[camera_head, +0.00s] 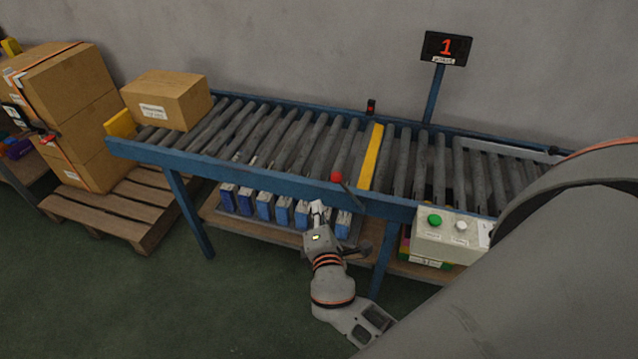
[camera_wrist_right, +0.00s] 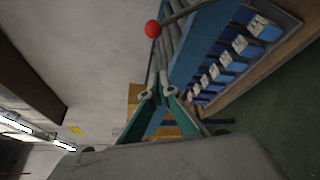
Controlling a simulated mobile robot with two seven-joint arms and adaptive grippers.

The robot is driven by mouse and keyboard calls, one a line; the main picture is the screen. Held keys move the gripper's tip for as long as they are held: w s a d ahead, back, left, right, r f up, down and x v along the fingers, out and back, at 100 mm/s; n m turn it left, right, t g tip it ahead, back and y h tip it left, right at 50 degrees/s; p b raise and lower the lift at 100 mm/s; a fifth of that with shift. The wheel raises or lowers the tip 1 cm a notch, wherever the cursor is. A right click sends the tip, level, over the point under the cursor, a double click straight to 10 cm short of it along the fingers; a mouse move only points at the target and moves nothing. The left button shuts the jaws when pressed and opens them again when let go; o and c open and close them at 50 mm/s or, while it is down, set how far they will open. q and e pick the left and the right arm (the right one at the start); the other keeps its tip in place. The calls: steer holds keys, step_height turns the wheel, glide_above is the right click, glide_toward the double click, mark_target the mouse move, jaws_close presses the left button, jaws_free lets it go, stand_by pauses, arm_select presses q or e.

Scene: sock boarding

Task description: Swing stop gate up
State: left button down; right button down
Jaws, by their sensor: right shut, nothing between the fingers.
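The stop gate is a yellow bar (camera_head: 371,157) across the conveyor, right of its middle. In the head view it looks about level with the rollers. A dark lever with a red knob (camera_head: 336,177) sits on the near rail by the gate's near end, its knob to the left. The red knob also shows in the right wrist view (camera_wrist_right: 152,29), ahead of the fingertips. My right gripper (camera_head: 318,207) is shut and empty, below the knob and in front of the near rail, apart from the lever. My left gripper is out of view.
A cardboard box (camera_head: 168,99) sits at the conveyor's left end. Blue packs (camera_head: 264,205) stand on the shelf below. A control box (camera_head: 452,235) with green and white buttons is at the right. Stacked boxes stand on a pallet (camera_head: 113,205) at left. My arm hides the right foreground.

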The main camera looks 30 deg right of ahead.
steer(key=w+d+p, duration=0.2)
steer(key=w+d, duration=0.4)
steer(key=d, duration=0.1)
steer(key=shift+w+f, duration=0.15)
stand_by(0.6)
